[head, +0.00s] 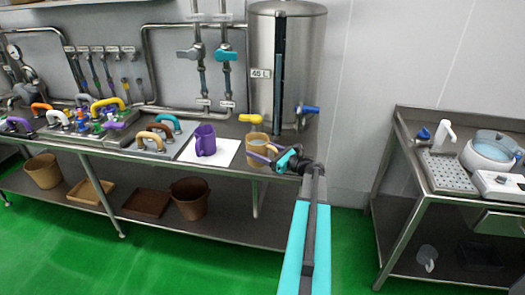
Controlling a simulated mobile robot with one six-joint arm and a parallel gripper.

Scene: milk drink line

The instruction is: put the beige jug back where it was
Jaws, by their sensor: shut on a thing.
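The beige jug (254,152) is upright at the right end of the long steel counter, just in front of the tall steel tank. Its top is open and something pale shows inside. My gripper (284,159) is at the jug's right side, shut on it; the fingers are small here and partly hide the handle area. I cannot tell whether the jug's base touches the counter.
A purple jug (205,141) stands on a white sheet (226,151) to the left. The steel tank (287,65) with a blue-handled tap (307,109) rises behind. Colourful handled parts crowd the counter's left. A steel side table (450,190) stands right, across a gap.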

